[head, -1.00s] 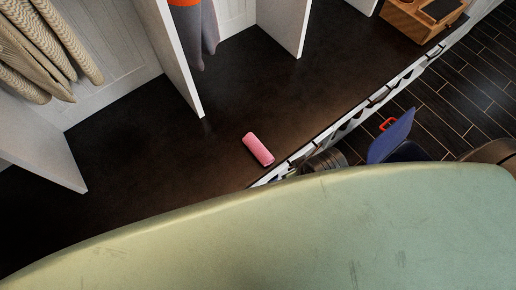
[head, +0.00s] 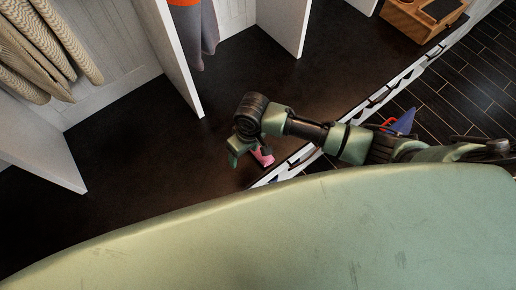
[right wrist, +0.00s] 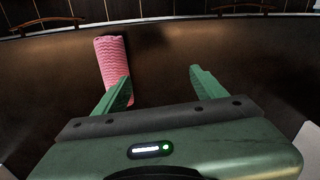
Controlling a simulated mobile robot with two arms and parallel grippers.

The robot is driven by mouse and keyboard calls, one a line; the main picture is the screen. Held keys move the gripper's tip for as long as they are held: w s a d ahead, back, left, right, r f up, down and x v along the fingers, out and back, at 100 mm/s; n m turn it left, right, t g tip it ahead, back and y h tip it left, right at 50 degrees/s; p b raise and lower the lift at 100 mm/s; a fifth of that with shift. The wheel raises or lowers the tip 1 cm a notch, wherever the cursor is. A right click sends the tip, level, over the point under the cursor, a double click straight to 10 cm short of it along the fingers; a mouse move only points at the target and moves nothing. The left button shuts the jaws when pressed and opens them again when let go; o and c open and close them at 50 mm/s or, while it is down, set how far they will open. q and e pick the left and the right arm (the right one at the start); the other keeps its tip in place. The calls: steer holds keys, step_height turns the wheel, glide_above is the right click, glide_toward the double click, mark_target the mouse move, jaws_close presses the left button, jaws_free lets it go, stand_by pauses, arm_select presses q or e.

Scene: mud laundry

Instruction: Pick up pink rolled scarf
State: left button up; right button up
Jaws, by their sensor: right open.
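The pink rolled scarf (head: 262,157) lies on the dark bench top near its front edge, mostly hidden behind my right gripper in the head view. In the right wrist view the scarf (right wrist: 112,62) shows at the upper left, its near end beside the left fingertip. My right gripper (head: 246,156) is over the scarf in the head view. In the right wrist view its two green fingers (right wrist: 160,82) are apart with nothing between them. The scarf is not centred between the fingers; whether the left finger touches it I cannot tell. My left gripper is not in view.
White upright dividers (head: 172,55) split the bench into bays. Tan garments (head: 45,50) hang at the left, grey and orange clothing (head: 195,30) at the middle. A wooden box (head: 422,18) stands at the far right. The bench around the scarf is bare.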

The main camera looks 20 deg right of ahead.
mark_target(266, 161)
steer(key=shift+m+h, duration=0.6)
steer(key=shift+h, duration=0.2)
steer(key=w+d, duration=0.1)
steer(key=d, duration=0.1)
steer(key=w+d, duration=0.1)
steer(key=w+d+f, duration=0.1)
steer(key=w+d, duration=0.1)
steer(key=shift+d, duration=0.3)
steer(key=shift+w+d+f, duration=0.1)
steer(key=shift+w+f, duration=0.05)
steer(key=shift+f, duration=0.2)
step_height(266, 161, down, 7)
steer(key=shift+d+b, duration=0.1)
steer(key=shift+b, duration=0.45)
steer(key=c, duration=1.5)
steer(key=shift+r, duration=0.1)
steer(key=shift+c, duration=0.2)
